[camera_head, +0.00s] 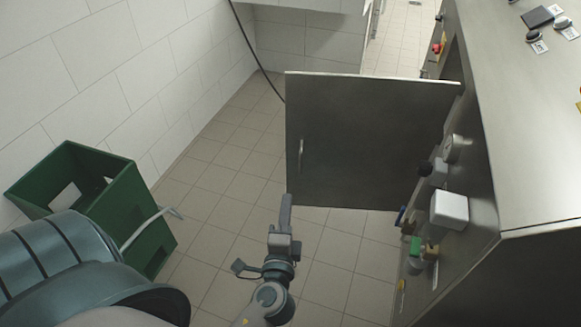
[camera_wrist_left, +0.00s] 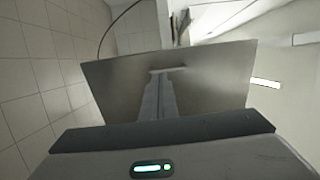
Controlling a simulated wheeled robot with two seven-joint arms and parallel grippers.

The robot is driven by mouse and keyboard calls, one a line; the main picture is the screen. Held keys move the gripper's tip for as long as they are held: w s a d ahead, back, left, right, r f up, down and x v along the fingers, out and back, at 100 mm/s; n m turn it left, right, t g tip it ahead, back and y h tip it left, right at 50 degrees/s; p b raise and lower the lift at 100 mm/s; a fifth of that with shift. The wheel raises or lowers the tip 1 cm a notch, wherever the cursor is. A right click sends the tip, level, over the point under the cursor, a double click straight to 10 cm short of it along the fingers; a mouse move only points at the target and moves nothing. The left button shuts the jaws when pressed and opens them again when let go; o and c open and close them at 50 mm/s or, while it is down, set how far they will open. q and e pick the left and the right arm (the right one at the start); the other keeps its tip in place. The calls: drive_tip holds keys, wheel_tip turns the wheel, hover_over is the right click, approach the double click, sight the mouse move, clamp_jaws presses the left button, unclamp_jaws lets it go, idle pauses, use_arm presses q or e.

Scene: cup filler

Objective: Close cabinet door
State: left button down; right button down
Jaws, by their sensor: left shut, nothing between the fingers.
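The cabinet door (camera_head: 365,140) is a dark grey panel standing wide open, sticking out to the left from the steel cabinet (camera_head: 470,165). A small upright handle (camera_head: 301,154) sits near its free left edge. My left gripper (camera_head: 286,203) is shut and empty, in front of the door's lower left corner in the head view. In the left wrist view the door (camera_wrist_left: 215,85) fills the middle, with the shut fingers (camera_wrist_left: 168,75) pointing at it. I cannot tell whether they touch it. My right gripper is not in view.
A green crate (camera_head: 150,215) stands on the tiled floor (camera_head: 205,180) at the left, by the white tiled wall (camera_head: 120,60). A white box (camera_head: 449,210) and small fittings stick out from the cabinet's front.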

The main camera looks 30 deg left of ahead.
sight(292, 155)
use_arm(q)
drive_tip(key=shift+a+r, duration=0.1)
drive_tip(key=shift+r, duration=0.2)
drive_tip(key=shift+w, duration=0.1)
